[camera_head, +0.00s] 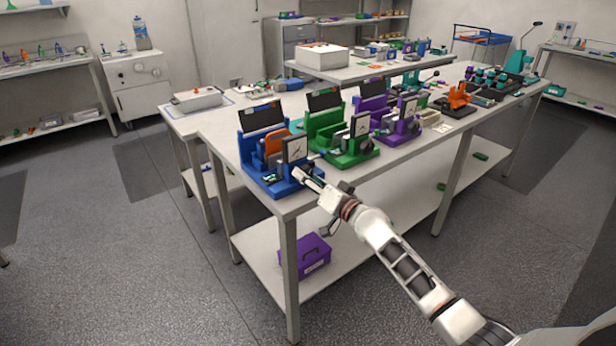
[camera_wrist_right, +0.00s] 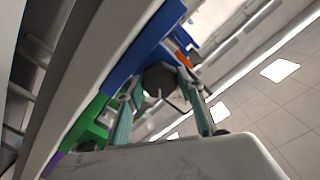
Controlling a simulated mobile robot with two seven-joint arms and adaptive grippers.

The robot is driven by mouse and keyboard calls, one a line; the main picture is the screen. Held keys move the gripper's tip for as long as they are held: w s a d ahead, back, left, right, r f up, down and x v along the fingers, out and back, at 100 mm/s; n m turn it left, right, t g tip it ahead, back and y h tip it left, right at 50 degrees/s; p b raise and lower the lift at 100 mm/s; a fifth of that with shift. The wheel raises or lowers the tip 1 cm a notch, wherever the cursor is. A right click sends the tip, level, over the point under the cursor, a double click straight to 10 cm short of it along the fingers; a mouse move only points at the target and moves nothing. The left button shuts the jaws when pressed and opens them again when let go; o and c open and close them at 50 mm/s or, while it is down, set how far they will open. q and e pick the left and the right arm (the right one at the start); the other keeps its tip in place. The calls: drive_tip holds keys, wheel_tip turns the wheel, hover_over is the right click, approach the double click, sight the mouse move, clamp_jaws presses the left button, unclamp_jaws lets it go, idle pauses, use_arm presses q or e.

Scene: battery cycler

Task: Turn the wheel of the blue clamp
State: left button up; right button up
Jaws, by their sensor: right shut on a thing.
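The blue clamp (camera_head: 258,181) stands at the near left corner of the workbench, with an orange block (camera_head: 274,141) and a square dial (camera_head: 295,149) on it. My right gripper (camera_head: 302,176) reaches the front of its base from the right. In the right wrist view the blue clamp (camera_wrist_right: 142,45) has a dark, many-sided wheel (camera_wrist_right: 160,79). The two fingers of the right gripper (camera_wrist_right: 163,86) are on either side of the wheel and shut on it. In the head view the wheel is hidden by the gripper. My left gripper is in neither view.
A green clamp (camera_head: 346,159) stands close to the right of the blue one, with purple clamps (camera_head: 397,138) beyond it. An orange device (camera_head: 457,99) stands further along the workbench (camera_head: 300,204). A purple box (camera_head: 305,256) sits on the lower shelf. The floor on the left is clear.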

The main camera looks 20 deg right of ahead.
drive_tip(key=shift+m, duration=0.5)
drive_tip(key=o, duration=1.1)
drive_tip(key=shift+s+d, duration=0.1)
drive_tip(key=shift+s, duration=0.2)
drive_tip(key=v, duration=1.1)
drive_tip(key=shift+s+r, duration=0.1)
drive_tip(key=shift+s, duration=0.1)
